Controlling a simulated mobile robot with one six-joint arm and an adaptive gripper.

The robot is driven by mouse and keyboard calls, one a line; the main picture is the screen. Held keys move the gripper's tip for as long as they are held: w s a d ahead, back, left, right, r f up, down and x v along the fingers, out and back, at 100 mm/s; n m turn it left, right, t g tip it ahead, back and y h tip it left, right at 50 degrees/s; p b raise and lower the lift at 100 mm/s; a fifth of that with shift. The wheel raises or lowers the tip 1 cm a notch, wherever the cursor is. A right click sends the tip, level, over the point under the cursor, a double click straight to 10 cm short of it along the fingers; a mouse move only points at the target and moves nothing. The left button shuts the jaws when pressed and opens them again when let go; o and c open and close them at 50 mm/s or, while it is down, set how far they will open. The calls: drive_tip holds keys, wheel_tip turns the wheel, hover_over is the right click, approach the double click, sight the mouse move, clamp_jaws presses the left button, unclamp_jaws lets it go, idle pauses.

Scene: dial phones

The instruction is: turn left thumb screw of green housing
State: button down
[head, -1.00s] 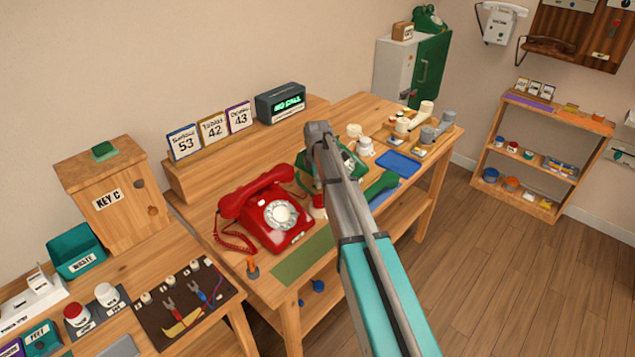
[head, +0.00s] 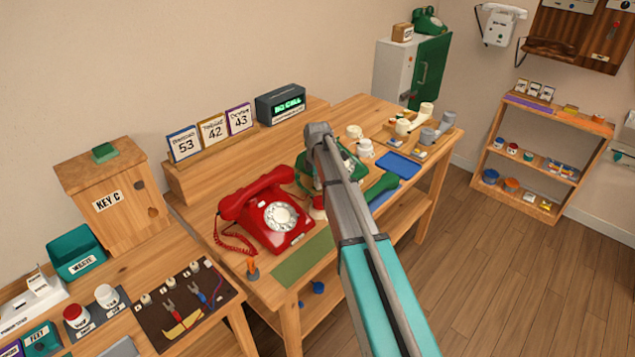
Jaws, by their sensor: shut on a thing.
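The green housing (head: 349,162) of a dial phone stands on the middle bench, just right of the red phone. My arm crosses in front of it and hides much of it. Its thumb screws cannot be made out, neither the left one nor any other. A green handset (head: 382,187) lies off the phone, to its right. My wrist is above the housing's left part, but my gripper's fingers are hidden behind my own arm, so what they touch does not show.
A red dial phone (head: 268,212) stands close on the left. A blue tray (head: 399,165) and a wooden tray with grey and cream parts lie right. A green mat (head: 302,258) is at the front edge. A display box (head: 281,104) stands behind.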

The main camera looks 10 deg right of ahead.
drive_tip(key=n, duration=0.4)
drive_tip(key=shift+n, duration=1.9)
drive_tip(key=c, duration=0.8)
unclamp_jaws()
drive_tip(key=shift+o, duration=0.2)
drive_tip(key=shift+m, duration=0.4)
